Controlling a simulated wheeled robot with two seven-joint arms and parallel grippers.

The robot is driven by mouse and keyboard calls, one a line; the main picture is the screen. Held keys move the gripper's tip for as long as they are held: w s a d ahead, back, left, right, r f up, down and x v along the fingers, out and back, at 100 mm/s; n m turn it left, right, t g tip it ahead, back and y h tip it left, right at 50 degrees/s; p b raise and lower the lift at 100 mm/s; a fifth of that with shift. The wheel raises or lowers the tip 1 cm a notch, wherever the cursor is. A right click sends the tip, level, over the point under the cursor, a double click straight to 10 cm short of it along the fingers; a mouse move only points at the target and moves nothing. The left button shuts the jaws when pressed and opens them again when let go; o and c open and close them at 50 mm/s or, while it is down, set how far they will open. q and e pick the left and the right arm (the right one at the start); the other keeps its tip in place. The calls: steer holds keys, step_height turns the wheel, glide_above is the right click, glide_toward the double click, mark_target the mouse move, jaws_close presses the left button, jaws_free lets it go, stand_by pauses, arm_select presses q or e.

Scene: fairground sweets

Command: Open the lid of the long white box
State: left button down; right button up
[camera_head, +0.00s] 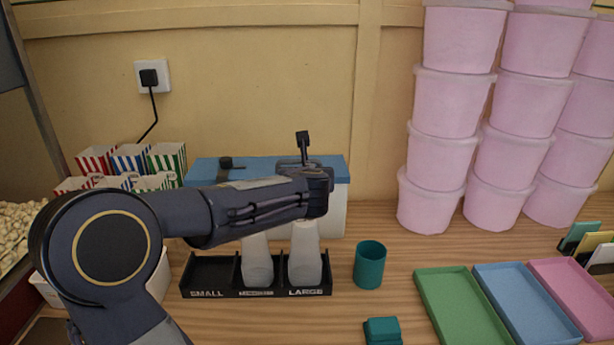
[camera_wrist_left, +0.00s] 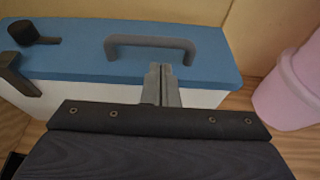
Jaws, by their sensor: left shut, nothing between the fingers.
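The long white box (camera_head: 335,212) stands against the back wall with its blue lid (camera_head: 205,172) lying flat and closed. In the left wrist view the lid (camera_wrist_left: 75,62) has a grey bar handle (camera_wrist_left: 150,41) along its top. My left gripper (camera_wrist_left: 161,70) is shut and empty. Its fingertips show just in front of the handle, over the lid's front edge; I cannot tell whether they touch. In the head view my left arm hides much of the box front and part of the lid. My right gripper is in neither view.
A black scoop-like item (camera_head: 226,163) lies on the lid's left part. A black cup holder (camera_head: 210,280) with white cups stands before the box. A teal cup (camera_head: 369,265) is right of it. Stacked pink tubs (camera_head: 440,160) stand right; striped cartons (camera_head: 130,158) stand left.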

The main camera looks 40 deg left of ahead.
arm_select(q)
steer(key=x, duration=0.2)
steer(key=shift+w+a, duration=0.2)
steer(key=shift+w, duration=0.05)
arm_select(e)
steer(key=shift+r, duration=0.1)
arm_select(q)
steer(key=shift+r, duration=0.1)
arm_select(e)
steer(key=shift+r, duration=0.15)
